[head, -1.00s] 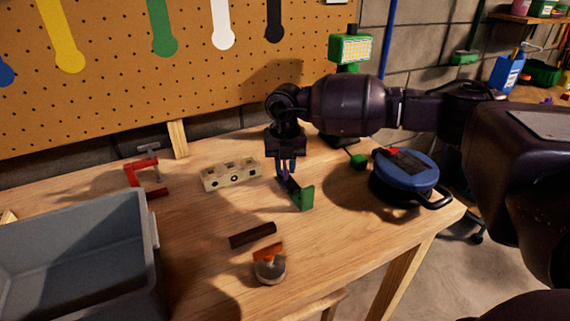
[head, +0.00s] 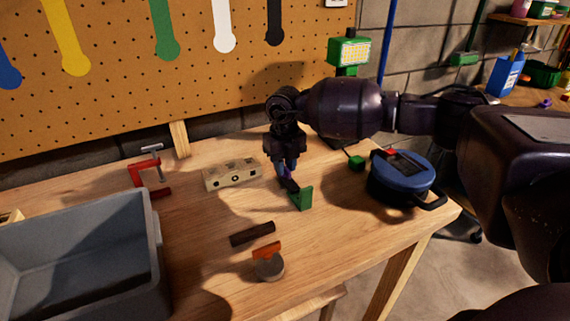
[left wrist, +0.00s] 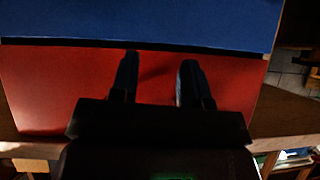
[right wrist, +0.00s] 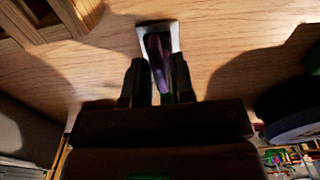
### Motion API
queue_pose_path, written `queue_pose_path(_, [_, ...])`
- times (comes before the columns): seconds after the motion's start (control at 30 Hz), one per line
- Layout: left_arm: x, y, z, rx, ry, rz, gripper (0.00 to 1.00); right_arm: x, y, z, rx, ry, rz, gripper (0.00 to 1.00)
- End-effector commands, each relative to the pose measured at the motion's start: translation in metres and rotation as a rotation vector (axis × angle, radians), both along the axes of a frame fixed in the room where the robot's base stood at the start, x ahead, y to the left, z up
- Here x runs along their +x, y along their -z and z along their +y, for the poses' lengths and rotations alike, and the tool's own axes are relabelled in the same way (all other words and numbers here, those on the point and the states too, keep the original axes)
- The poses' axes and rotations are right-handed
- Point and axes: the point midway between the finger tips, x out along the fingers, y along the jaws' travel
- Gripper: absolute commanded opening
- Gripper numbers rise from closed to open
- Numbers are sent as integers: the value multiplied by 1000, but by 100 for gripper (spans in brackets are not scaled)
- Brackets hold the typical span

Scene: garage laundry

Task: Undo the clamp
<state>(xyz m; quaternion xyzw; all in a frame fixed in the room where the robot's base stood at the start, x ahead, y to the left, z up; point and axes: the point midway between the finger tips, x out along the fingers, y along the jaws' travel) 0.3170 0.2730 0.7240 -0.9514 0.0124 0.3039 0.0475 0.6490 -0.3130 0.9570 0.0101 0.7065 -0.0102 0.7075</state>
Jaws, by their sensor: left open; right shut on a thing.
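A red clamp (head: 137,174) with a grey T-shaped screw bar stands at the back left of the wooden bench. My right gripper (head: 288,172) is well to its right, low over the bench, pointing down. It is shut on a dark purple piece (right wrist: 158,62), which shows between its fingers in the right wrist view. A green upright piece (head: 303,198) is right beside the fingertips; whether it joins the held piece I cannot tell. My left gripper (left wrist: 160,62) is open and empty in front of a red and blue surface. It is outside the head view.
A beige block with holes (head: 218,180) lies left of my right gripper. A dark brown bar (head: 252,234) and an orange-topped grey piece (head: 269,268) lie in front. A grey bin (head: 157,240) fills the left, a blue round case (head: 403,180) the right.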

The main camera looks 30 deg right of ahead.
Motion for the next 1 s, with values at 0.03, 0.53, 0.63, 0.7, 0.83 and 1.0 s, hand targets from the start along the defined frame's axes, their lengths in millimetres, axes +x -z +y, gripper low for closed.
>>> queue_pose_path(0.03, [1, 0, 0, 0, 0, -1, 43, 0, 2, 0, 0, 0, 2, 0])
queue_pose_path(0.53, [5, -4, -1, 0, 2, -11, 43, 0, 1, 0, 0, 2, 1, 35])
queue_pose_path(0.63, [5, -5, -1, 0, 2, -12, 43, 0, -4, 0, 0, 3, 0, 35])
queue_pose_path(0.7, [6, -7, -1, 0, 3, -14, 43, 0, -12, 0, 1, 3, -1, 35])
queue_pose_path(0.83, [7, -10, -1, 0, 2, -20, 43, 0, -33, 0, 0, 2, -4, 35])
queue_pose_path(1.0, [6, -12, 0, 0, 2, -22, 43, 0, -65, 0, 0, 2, -4, 35])
